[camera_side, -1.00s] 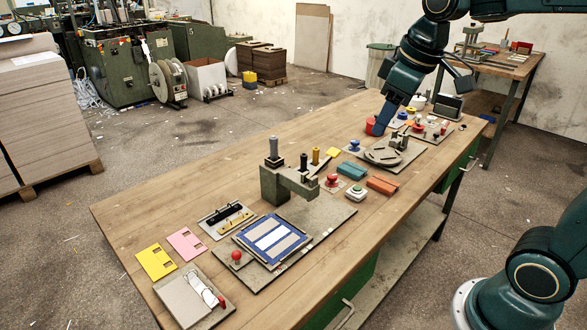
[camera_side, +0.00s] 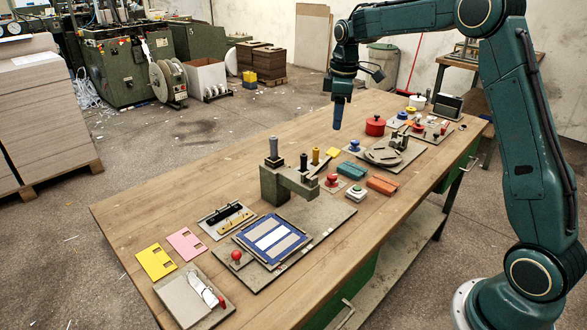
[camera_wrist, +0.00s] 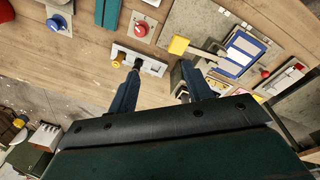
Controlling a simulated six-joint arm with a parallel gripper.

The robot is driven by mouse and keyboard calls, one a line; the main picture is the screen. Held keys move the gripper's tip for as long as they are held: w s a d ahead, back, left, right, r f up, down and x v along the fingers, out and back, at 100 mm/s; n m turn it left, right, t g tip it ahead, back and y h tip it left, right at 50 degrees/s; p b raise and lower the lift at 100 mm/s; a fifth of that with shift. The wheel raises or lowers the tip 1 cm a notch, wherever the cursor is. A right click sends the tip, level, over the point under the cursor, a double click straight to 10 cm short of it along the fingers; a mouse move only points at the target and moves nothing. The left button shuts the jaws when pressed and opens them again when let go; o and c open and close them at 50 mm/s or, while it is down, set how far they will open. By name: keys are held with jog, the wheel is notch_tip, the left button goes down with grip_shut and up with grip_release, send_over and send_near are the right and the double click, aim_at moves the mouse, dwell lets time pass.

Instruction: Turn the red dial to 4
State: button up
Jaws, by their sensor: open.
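The red dial (camera_side: 333,181) sits on a pale square plate near the middle of the table, in front of the green press. It also shows in the wrist view (camera_wrist: 141,28) near the top, and its setting is too small to read. My gripper (camera_side: 337,127) points down above the far part of the table, well behind the dial and apart from it. In the wrist view its two fingers (camera_wrist: 160,80) are spread, with nothing held between them.
A red pot (camera_side: 375,126) is right of my gripper.

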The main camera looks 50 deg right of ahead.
jog(key=n+g, duration=0.1)
jog(key=n, duration=0.1)
send_over(332, 175)
notch_tip(332, 175, down, 8)
jog(key=f, duration=0.1)
jog(key=shift+r, duration=0.25)
notch_tip(332, 175, down, 14)
jog(key=shift+s+r, duration=0.1)
jog(key=shift+c, duration=0.4)
jog(key=c, duration=0.9)
